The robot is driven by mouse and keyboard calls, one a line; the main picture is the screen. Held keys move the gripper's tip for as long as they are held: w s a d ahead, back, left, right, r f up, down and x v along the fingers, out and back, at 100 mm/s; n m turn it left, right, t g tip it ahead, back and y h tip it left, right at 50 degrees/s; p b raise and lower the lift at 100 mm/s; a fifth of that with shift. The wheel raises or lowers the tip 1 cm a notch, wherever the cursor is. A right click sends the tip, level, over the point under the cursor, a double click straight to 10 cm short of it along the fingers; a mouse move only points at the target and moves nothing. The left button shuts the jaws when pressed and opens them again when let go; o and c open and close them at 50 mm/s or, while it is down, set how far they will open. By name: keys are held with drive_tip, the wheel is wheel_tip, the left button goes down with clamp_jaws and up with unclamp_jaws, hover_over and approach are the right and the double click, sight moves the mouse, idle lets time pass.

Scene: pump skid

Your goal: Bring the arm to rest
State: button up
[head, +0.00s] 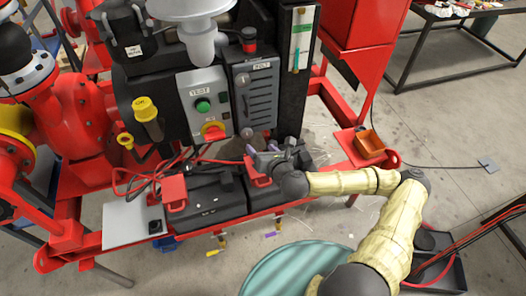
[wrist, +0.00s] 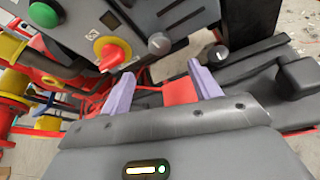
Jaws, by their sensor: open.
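My gripper (head: 261,149) is at the front of the pump skid, above the black battery boxes (head: 207,198). In the wrist view my gripper (wrist: 161,76) is open below the control panel. A red block (wrist: 180,91) shows beyond and between the fingers; I cannot tell whether they touch it. My arm, in a cream sleeve, reaches in from the lower right and is bent at the elbow.
The test panel (head: 204,104) with a green button and a red-yellow rotary switch (head: 214,131) is close behind my gripper. A red frame rail (head: 100,240) runs along the front. An orange bin (head: 368,144) sits at right. Open floor (head: 440,125) lies right of the skid.

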drive_tip(key=shift+s+d+r, duration=0.1)
drive_tip(key=shift+s, duration=0.15)
idle(0.4)
drive_tip(key=s+a+f+n+g+y, duration=0.1)
drive_tip(key=s+f+n+g, duration=0.3)
drive_tip(key=n, duration=0.7)
drive_tip(key=s+a+f+n+g, duration=0.1)
drive_tip(key=s+f+n+g, duration=0.1)
drive_tip(key=s+n+g, duration=0.65)
drive_tip(key=s+d+r+n+t+h, duration=0.1)
drive_tip(key=s+d+r+n+h, duration=0.1)
drive_tip(key=d+r+n, duration=0.5)
drive_tip(key=s+d+r+n+t+h, duration=0.1)
drive_tip(key=d+r+n+h, duration=0.3)
drive_tip(key=d+r+n, duration=0.4)
wheel_tip(320, 180, up, 5)
drive_tip(key=shift+s+f+n+h, duration=0.1)
drive_tip(key=shift+s+n+h, duration=0.2)
drive_tip(key=shift+s+n, duration=0.25)
